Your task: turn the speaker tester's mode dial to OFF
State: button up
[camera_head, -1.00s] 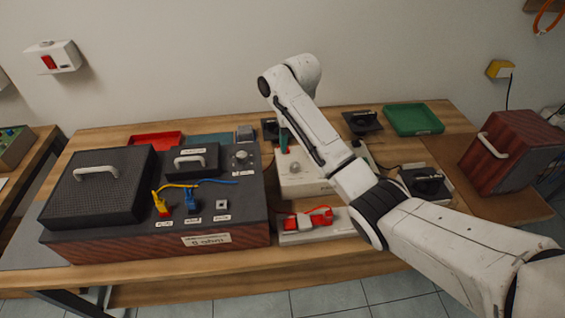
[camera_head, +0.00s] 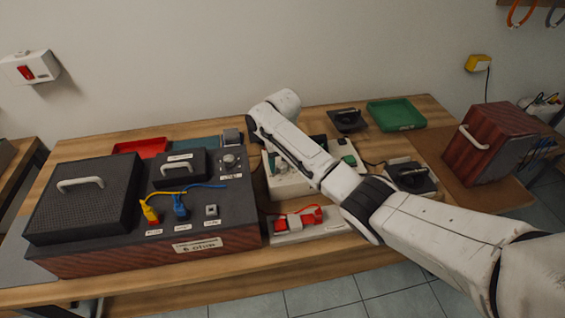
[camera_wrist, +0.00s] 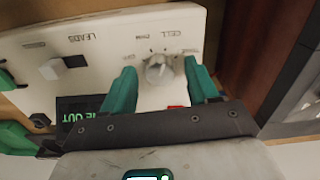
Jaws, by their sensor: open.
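In the wrist view, the speaker tester's pale panel (camera_wrist: 110,58) shows upside down. Its round mode dial (camera_wrist: 158,70) has small marks around it and the word CELL printed near it; I cannot read which mark it points to. My gripper (camera_wrist: 160,80) is open, with one green finger on each side of the dial. I cannot tell whether the fingers touch it. In the head view, a white box (camera_head: 285,187) on the bench, likely the tester, is partly covered by my arm.
A dark box with a wooden front (camera_head: 150,253) stands left of the white box. A red-and-white device (camera_head: 300,222) lies in front. A green tray (camera_head: 395,114) and black parts (camera_head: 410,178) lie to the right. A wooden speaker cabinet (camera_head: 488,145) stands farther right.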

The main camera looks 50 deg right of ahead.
jog(key=c, duration=1)
jog(key=shift+c, duration=0.2)
jog(key=n+p, duration=0.1)
jog(key=n, duration=0.3)
jog(key=shift+n, duration=0.4)
jog(key=n+p, duration=0.1)
jog(key=n, duration=0.8)
jog(key=shift+p, duration=0.3)
jog(key=shift+n, duration=2.1)
